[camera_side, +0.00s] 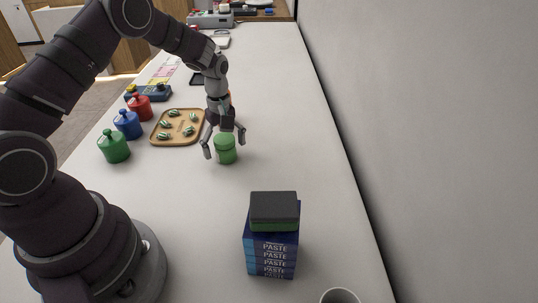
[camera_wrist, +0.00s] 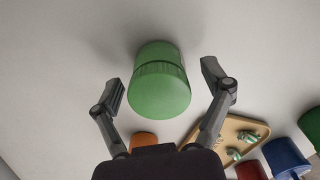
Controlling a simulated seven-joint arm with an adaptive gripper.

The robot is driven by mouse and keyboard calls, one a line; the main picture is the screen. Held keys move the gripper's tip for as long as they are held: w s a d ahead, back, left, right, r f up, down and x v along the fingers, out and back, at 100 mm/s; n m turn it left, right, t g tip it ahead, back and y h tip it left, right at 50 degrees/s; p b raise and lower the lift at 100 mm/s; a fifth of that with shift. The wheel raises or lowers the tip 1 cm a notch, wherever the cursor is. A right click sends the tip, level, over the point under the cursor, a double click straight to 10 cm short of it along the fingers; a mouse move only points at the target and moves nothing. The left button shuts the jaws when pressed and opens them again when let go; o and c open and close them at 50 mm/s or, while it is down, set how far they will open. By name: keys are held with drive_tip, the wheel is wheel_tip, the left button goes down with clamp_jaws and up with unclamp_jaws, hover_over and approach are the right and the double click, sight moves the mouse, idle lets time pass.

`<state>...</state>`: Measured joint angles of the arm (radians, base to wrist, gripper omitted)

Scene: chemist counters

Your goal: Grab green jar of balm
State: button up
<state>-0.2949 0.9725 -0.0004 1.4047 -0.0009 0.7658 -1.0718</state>
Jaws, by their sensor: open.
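The green jar of balm (camera_side: 225,149) stands upright on the white counter, to the right of the wooden tray. My gripper (camera_side: 224,150) is above it, pointing down, with its fingers spread to either side of the jar. In the wrist view the green jar (camera_wrist: 159,82) sits between the two open fingers of my gripper (camera_wrist: 164,88), with a gap visible on both sides. Nothing is held.
A wooden tray (camera_side: 157,138) with several striped green pieces lies left of the jar. Green (camera_side: 114,147), blue (camera_side: 128,125) and red (camera_side: 140,107) bottles line the left edge. A stack of paste boxes (camera_side: 270,256) stands at the front. The counter right of the jar is clear.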

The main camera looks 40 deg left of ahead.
drive_tip(key=shift+f, duration=0.2)
drive_tip(key=shift+c, duration=0.2)
drive_tip(key=c, duration=1.2)
drive_tip(key=shift+r, duration=0.15)
